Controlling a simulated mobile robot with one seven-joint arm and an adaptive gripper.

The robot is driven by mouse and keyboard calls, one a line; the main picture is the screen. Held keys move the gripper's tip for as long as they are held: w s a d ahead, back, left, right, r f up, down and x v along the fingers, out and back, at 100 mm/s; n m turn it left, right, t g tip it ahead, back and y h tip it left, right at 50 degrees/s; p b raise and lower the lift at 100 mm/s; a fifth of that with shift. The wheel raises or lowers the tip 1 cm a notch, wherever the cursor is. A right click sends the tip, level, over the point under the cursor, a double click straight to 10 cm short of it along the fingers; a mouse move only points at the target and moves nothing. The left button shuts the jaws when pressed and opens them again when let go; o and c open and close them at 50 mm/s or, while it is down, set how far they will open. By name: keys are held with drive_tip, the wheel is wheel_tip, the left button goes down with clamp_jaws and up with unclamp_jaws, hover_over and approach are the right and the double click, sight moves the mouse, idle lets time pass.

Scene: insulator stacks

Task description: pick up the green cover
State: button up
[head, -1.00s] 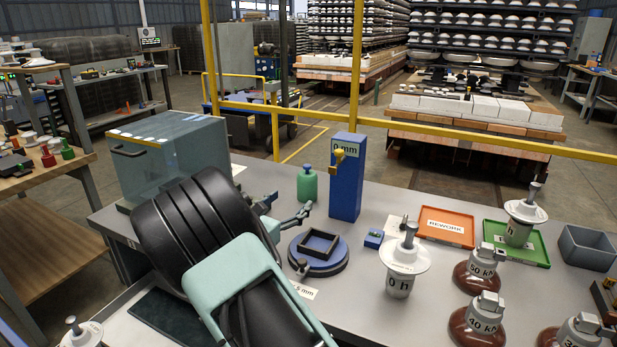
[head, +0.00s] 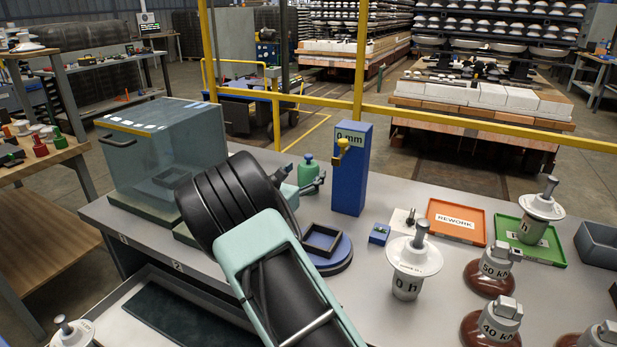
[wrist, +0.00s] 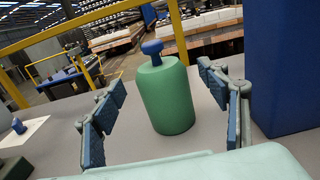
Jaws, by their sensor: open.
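The green cover (head: 308,171) is a rounded green cylinder with a blue knob on top, upright on the grey workbench left of the blue post. In the wrist view the green cover (wrist: 167,98) stands between and slightly beyond my two open fingers. My gripper (wrist: 162,82) is open, its blue-padded fingers apart on either side, with a visible gap to the cover on both sides. In the head view my gripper (head: 304,177) is partly hidden behind my arm, its fingertips beside the cover, and the cover's lower part is hidden.
The tall blue post (head: 351,170) stands close to the cover's right. A clear box (head: 160,150) stands to the left. A round blue base with a black square frame (head: 321,243) lies nearer. A white insulator marked 0 h (head: 415,258) stands to the right.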

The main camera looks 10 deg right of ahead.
drive_tip(key=shift+x, duration=1.35)
drive_tip(key=c, duration=1.2)
drive_tip(key=shift+c, duration=0.2)
drive_tip(key=shift+r, duration=0.15)
